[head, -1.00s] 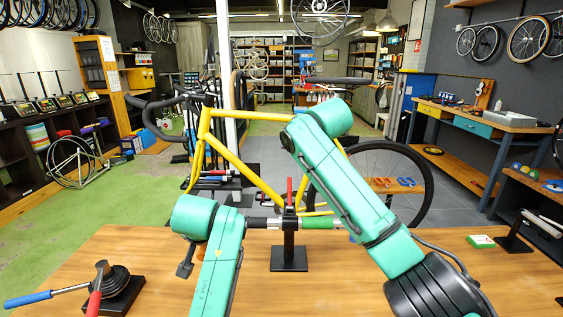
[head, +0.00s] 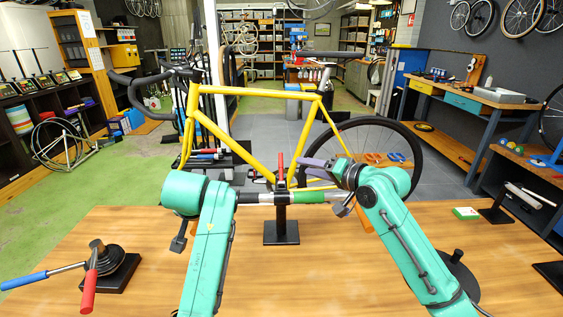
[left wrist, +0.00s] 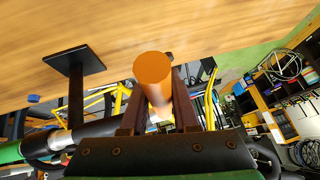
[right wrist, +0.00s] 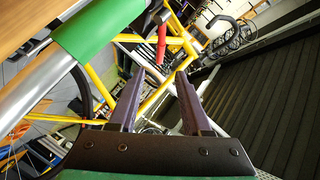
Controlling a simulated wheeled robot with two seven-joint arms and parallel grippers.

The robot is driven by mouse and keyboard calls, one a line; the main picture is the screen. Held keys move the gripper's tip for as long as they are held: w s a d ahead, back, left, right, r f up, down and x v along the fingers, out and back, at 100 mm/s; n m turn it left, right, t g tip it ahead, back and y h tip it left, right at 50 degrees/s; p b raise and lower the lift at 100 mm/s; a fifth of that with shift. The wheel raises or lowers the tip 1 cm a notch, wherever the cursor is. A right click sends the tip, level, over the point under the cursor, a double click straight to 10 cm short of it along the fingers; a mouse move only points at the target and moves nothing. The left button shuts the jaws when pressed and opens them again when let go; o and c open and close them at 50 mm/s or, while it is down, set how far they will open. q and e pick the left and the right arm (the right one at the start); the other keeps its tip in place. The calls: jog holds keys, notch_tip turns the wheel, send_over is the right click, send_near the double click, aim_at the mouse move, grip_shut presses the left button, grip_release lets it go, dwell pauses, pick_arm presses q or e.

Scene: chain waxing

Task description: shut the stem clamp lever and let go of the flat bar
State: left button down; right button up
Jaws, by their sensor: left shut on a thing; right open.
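The stem clamp stand (head: 282,220) stands on the bench, with its red lever (head: 281,168) pointing up. The flat bar (head: 311,197), with a green sleeve, runs level through the clamp. My right gripper (head: 303,163) is open just right of the lever. In the right wrist view the red lever (right wrist: 161,42) shows beyond and between the open fingertips (right wrist: 155,75), not gripped. My left gripper (left wrist: 158,90) is shut around an orange round piece (left wrist: 152,68), apparently the flat bar's left end. My left arm hides that grip in the head view.
A round black fixture (head: 112,265) with blue and red handles sits at the bench's left. A yellow bicycle (head: 250,140) stands behind the bench. The bench front between my arms is clear.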

aim_at(281, 159)
jog(key=x, duration=1.1)
jog(key=shift+a+f, duration=0.1)
grip_shut()
dwell(0.9)
